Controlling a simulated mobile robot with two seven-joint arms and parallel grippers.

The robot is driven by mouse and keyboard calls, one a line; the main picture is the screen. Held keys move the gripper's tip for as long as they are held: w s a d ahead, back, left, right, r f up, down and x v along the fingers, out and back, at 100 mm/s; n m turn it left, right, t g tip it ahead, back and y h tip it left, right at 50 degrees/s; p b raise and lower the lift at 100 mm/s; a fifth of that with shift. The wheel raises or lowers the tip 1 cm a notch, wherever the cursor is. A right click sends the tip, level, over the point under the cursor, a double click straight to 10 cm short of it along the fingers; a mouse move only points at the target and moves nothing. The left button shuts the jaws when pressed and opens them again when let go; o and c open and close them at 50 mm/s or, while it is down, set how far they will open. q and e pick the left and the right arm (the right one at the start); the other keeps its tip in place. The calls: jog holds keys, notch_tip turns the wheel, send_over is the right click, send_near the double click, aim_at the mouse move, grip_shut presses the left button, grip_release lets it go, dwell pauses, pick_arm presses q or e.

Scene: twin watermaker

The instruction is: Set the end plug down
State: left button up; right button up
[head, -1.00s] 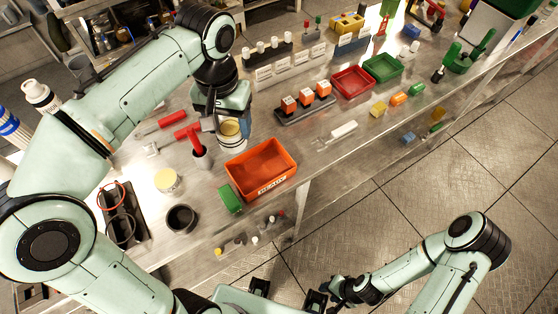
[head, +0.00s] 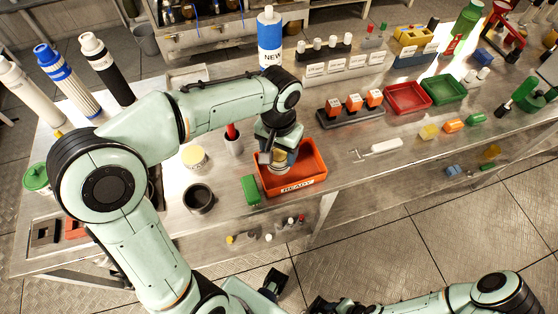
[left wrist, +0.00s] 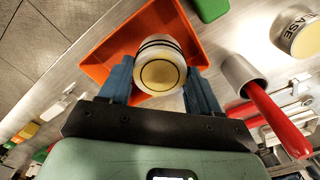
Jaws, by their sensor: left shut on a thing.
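My left gripper (head: 279,158) is shut on the end plug (left wrist: 160,70), a pale round piece with dark rings and a yellowish face. In the left wrist view the plug sits between the two blue fingers. The plug also shows below the gripper in the head view (head: 279,154). It is within the outline of the orange tray (head: 303,186) labelled READY; I cannot tell whether it touches the tray floor. The tray also shows in the left wrist view (left wrist: 107,49). My right gripper (head: 318,305) is at the bottom edge of the head view, its fingers unclear.
A green block (head: 251,190) stands just left of the tray, and a dark round cup (head: 199,198) farther left. A grey holder with a red-handled tool (head: 233,140) is behind. A rack with orange-topped blocks (head: 352,112) stands behind right.

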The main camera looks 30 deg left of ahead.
aim_at(279, 161)
pick_arm(q)
jog(key=shift+f, duration=2.2)
jog(key=shift+b, duration=0.3)
jog(key=o, duration=0.8)
jog(key=shift+f, duration=0.2)
jog(key=shift+c, duration=0.2)
jog(key=o, duration=0.4)
jog(key=shift+r, duration=0.1)
notch_tip(279, 161, up, 12)
jog(key=shift+r+p, duration=0.15)
jog(key=shift+p, duration=0.85)
